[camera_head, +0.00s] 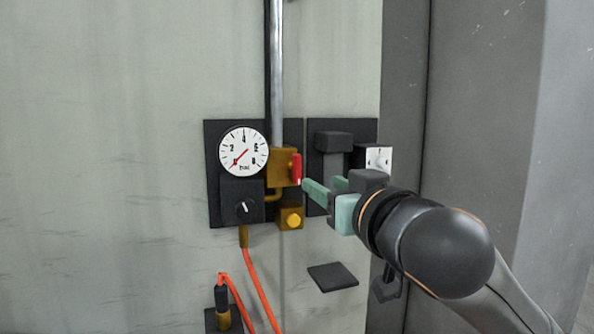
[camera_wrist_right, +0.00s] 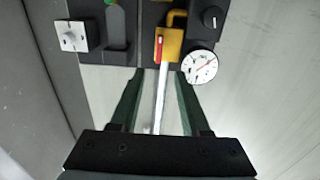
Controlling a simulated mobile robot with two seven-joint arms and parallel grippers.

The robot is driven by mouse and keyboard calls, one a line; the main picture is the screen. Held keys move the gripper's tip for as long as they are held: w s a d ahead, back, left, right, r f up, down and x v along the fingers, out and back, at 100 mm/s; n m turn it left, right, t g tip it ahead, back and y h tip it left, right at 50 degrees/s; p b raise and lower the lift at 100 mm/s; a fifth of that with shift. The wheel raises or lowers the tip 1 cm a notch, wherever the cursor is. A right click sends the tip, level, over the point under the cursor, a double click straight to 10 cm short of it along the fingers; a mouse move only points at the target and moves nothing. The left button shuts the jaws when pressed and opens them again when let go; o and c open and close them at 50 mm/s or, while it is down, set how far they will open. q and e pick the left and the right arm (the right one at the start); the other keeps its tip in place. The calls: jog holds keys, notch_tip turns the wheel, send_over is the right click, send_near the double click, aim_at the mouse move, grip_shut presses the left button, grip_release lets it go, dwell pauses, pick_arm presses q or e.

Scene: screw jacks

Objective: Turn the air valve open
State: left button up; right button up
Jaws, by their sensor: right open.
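The air valve is a brass body (camera_head: 280,168) on a dark wall panel, with a red handle (camera_head: 296,168) that stands upright at its right side. My right gripper (camera_head: 319,184) is open, its pale green fingers just right of and slightly below the red handle, apparently not touching it. In the right wrist view, the red handle (camera_wrist_right: 159,48) appears beyond the two spread fingertips (camera_wrist_right: 160,72), roughly between them. Nothing is between the fingers; the silver pipe shows behind them. My left gripper is out of view.
A silver pipe (camera_head: 277,70) rises above the valve. An orange hose (camera_head: 262,290) hangs below. A white switch plate (camera_head: 379,158) is behind the gripper.

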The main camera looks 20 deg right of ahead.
aim_at(299, 167)
jog(key=w+p, duration=0.1)
jog(key=w, duration=0.6)
jog(key=w+p, duration=0.1)
jog(key=w, duration=0.3)
jog(key=shift+w+a+r+p, duration=0.1)
jog(key=shift+a+r+p, duration=0.05)
jog(key=shift+r+p, duration=0.15)
jog(key=shift+w+f, duration=0.15)
jog(key=shift+w, duration=0.45)
jog(key=shift+c, duration=0.2)
grip_shut()
